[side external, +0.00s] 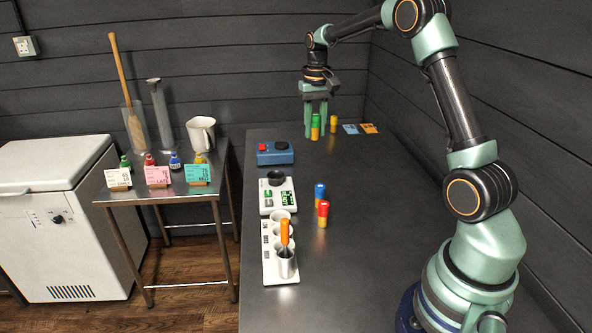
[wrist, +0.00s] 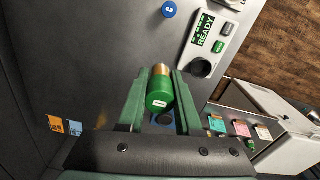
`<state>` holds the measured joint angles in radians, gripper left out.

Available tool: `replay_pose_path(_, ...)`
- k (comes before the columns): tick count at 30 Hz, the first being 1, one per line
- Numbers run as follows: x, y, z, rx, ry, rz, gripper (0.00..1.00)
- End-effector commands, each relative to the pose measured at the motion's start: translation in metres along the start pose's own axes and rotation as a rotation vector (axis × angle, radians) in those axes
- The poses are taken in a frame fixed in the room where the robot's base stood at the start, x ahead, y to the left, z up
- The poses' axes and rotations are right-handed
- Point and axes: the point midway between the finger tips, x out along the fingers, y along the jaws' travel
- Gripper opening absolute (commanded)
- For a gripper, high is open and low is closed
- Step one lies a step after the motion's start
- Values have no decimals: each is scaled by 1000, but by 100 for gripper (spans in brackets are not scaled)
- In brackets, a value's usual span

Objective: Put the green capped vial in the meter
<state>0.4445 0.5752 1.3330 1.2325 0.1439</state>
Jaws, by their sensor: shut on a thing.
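The green capped vial (side external: 315,133) has an amber body. My gripper (side external: 315,112) is shut on it at the far end of the bench, with the cap between the fingers. In the wrist view the green cap (wrist: 160,97) sits between my fingers, with the amber body beyond it. I cannot tell whether the vial touches the bench. The white meter (side external: 267,204), with a green display and a dark round well (side external: 276,178), lies nearer the camera and to the left. Its READY display (wrist: 203,30) shows at upper right in the wrist view.
A yellow capped vial (side external: 333,123) stands just right of my gripper. Blue (side external: 320,190) and red (side external: 323,209) capped vials stand right of the meter. A blue box (side external: 275,158) and a white cup holder (side external: 268,272) flank the meter.

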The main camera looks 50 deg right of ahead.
Motion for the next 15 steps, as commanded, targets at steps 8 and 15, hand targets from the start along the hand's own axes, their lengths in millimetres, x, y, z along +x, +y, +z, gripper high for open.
replay_pose_path(8, -30, -5, 4, -14, 1, 0, 0)
replay_pose_path(15, -34, -48, 49, -158, -1, 0, 0)
